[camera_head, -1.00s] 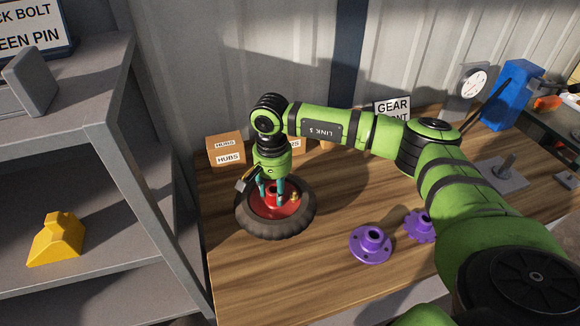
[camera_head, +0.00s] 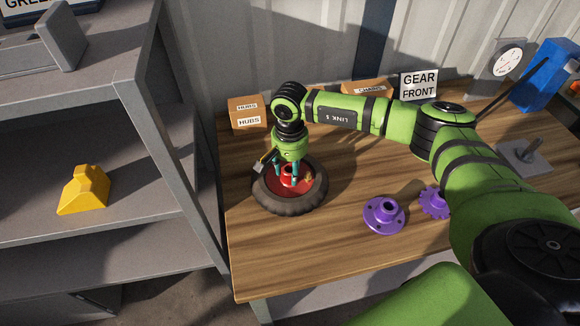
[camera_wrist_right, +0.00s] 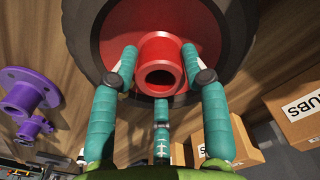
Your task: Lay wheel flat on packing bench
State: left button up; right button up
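The wheel (camera_head: 316,199) has a black tyre and a red middle with a raised hub. It lies level, hub up, at the left end of the wooden packing bench (camera_head: 330,250). It looks on or just above the top; I cannot tell if it touches. My right gripper (camera_head: 285,176) points down over it, its teal fingers around the red hub. In the right wrist view the fingers (camera_wrist_right: 158,62) press close around the hub (camera_wrist_right: 160,50), with the tyre (camera_wrist_right: 85,30) beyond. My left gripper is not in view.
Purple flanged hub (camera_head: 384,215) and purple gear (camera_head: 434,203) lie right of the wheel. A HUBS box (camera_head: 248,113), another box (camera_head: 365,90) and a GEAR FRONT sign (camera_head: 418,86) stand behind. A grey shelf (camera_head: 130,150) with a yellow block (camera_head: 84,190) is left. The front bench is clear.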

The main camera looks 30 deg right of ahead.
jog(key=shift+o, duration=0.4)
jog(key=shift+r, duration=0.2)
notch_tip(320, 180, up, 12)
jog(key=b, duration=0.2)
jog(key=shift+s+f, duration=0.1)
jog(key=shift+f, duration=0.05)
